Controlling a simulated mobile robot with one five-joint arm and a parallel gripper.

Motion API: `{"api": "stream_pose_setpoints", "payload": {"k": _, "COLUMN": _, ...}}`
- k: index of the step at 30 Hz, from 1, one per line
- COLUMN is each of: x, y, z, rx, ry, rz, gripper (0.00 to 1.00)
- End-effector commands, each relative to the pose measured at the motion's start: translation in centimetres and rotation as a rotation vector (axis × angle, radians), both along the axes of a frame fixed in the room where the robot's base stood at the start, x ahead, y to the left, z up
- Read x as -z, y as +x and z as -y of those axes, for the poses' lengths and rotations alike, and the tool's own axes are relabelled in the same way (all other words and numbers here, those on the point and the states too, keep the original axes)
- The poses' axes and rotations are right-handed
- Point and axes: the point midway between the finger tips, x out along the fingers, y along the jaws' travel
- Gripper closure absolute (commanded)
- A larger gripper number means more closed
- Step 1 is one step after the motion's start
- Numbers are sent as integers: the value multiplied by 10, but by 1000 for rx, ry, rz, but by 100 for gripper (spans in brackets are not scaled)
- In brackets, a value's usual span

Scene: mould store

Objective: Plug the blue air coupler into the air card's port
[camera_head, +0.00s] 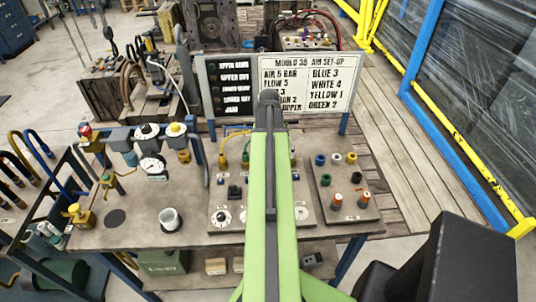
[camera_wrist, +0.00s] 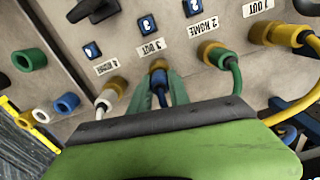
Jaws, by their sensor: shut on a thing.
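In the wrist view, my gripper (camera_wrist: 159,84) has its green fingers shut on the blue air coupler (camera_wrist: 158,78). The air card (camera_head: 306,85) stands upright behind the bench and reads "BLUE 3". In the head view, my green arm hides the gripper and this port.
White (camera_wrist: 105,100), green (camera_wrist: 228,63) and yellow (camera_wrist: 302,38) couplers with hoses are at the neighbouring ports, close on both sides. A side board (camera_head: 344,190) carries coloured rings and knobs.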

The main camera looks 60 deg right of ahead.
Motion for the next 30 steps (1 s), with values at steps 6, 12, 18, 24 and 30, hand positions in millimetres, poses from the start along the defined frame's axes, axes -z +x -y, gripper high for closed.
{"api": "stream_pose_setpoints", "payload": {"k": 6, "x": 3, "y": 0, "z": 0, "rx": 0, "ry": 0, "rz": 0, "gripper": 100}}
{"api": "stream_pose_setpoints", "payload": {"k": 12, "x": 2, "y": 0, "z": 0, "rx": 0, "ry": 0, "rz": 0, "gripper": 71}}
{"api": "stream_pose_setpoints", "payload": {"k": 18, "x": 2, "y": 0, "z": 0, "rx": 0, "ry": 0, "rz": 0, "gripper": 52}}
{"api": "stream_pose_setpoints", "payload": {"k": 24, "x": 2, "y": 0, "z": 0, "rx": 0, "ry": 0, "rz": 0, "gripper": 48}}
{"api": "stream_pose_setpoints", "payload": {"k": 30, "x": 3, "y": 0, "z": 0, "rx": 0, "ry": 0, "rz": 0, "gripper": 34}}
